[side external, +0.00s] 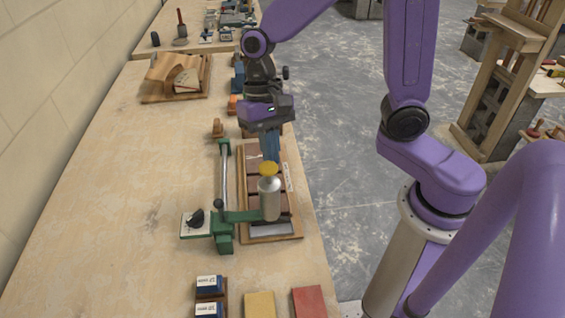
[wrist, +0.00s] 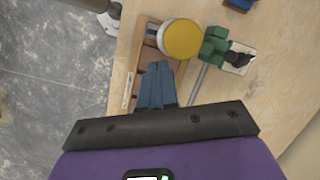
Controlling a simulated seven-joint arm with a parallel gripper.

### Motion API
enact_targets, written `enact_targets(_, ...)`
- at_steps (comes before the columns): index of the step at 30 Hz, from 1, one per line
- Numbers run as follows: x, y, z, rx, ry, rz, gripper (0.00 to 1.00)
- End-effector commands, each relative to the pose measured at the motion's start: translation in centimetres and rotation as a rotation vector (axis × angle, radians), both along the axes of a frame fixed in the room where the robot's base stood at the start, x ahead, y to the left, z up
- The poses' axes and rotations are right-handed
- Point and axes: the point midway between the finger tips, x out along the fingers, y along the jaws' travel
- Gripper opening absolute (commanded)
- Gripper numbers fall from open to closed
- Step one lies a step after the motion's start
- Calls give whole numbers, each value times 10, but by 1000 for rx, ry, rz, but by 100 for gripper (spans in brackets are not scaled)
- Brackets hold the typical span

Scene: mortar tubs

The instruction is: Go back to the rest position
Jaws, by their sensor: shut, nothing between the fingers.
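My gripper (side external: 271,148) is shut and empty, pointing down over the far part of a wooden tray (side external: 270,240). Its blue fingers are together in the wrist view (wrist: 156,88). In the side view a metal cylinder with a yellow top (side external: 269,196) stands just nearer the camera than the fingers, over the tray. In the wrist view its yellow top (wrist: 182,39) is just beyond the fingertips. I cannot tell how high the fingers are above the tray. The tray holds brown tiles, partly hidden by the gripper and the cylinder.
A green clamp with a metal bar (side external: 224,232) stands left of the tray. Blue-and-white boxes (side external: 209,284), a yellow block (side external: 260,304) and a red block (side external: 309,302) lie at the near end. A curved wooden piece (side external: 172,73) lies farther back. The bench's left side is clear.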

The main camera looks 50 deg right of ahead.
Motion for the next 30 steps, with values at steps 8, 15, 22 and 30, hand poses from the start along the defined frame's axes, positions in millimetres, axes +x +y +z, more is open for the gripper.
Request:
enact_targets(8,-41,-22,8,14,-106,383,0)
enact_targets(15,-81,-46,14,26,-200,758,0)
enact_targets(22,-119,-70,17,36,-278,1106,0)
enact_targets(30,-145,-87,18,42,-334,1370,0)
